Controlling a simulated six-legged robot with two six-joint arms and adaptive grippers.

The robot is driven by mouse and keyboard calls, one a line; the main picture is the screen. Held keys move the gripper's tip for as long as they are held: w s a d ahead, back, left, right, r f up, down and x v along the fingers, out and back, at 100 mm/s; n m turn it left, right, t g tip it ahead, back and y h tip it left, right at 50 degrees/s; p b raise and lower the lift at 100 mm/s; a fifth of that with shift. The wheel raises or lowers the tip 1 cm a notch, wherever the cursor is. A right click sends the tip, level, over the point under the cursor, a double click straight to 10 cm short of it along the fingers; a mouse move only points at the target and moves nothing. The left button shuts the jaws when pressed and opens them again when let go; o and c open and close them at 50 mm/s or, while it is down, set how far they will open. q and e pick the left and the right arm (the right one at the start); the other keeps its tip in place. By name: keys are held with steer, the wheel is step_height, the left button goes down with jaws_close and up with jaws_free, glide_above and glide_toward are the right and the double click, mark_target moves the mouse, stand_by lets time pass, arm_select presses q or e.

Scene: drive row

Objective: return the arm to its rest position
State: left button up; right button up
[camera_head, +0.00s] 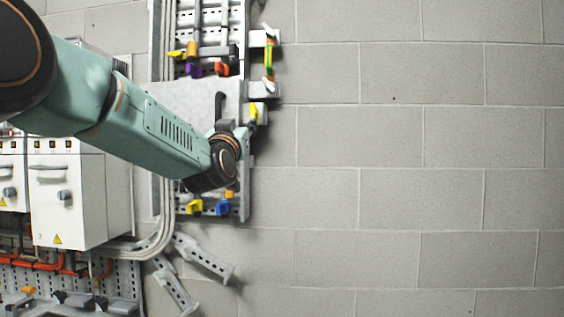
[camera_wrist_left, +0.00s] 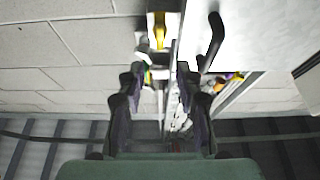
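My left arm (camera_head: 150,125) is teal and reaches in from the left in the head view, in front of a wall-mounted panel. My left gripper (camera_head: 243,134) is small there and partly hidden behind the wrist. In the left wrist view the left gripper (camera_wrist_left: 160,72) has its two dark fingers apart, with nothing held between them. A yellow part (camera_wrist_left: 160,30) shows beyond the fingertips. A black handle (camera_wrist_left: 211,42) on a pale panel is right of the fingers, seemingly apart from them. My right gripper is in neither view.
White drive boxes (camera_head: 75,205) stand at the left, below and behind my arm. A perforated rail with coloured clips (camera_head: 222,208) runs beside the grey panel (camera_head: 185,97). Loose-looking brackets (camera_head: 205,258) are below. The block wall (camera_head: 420,170) on the right is bare.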

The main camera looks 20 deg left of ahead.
arm_select(q)
steer(key=shift+f, duration=0.1)
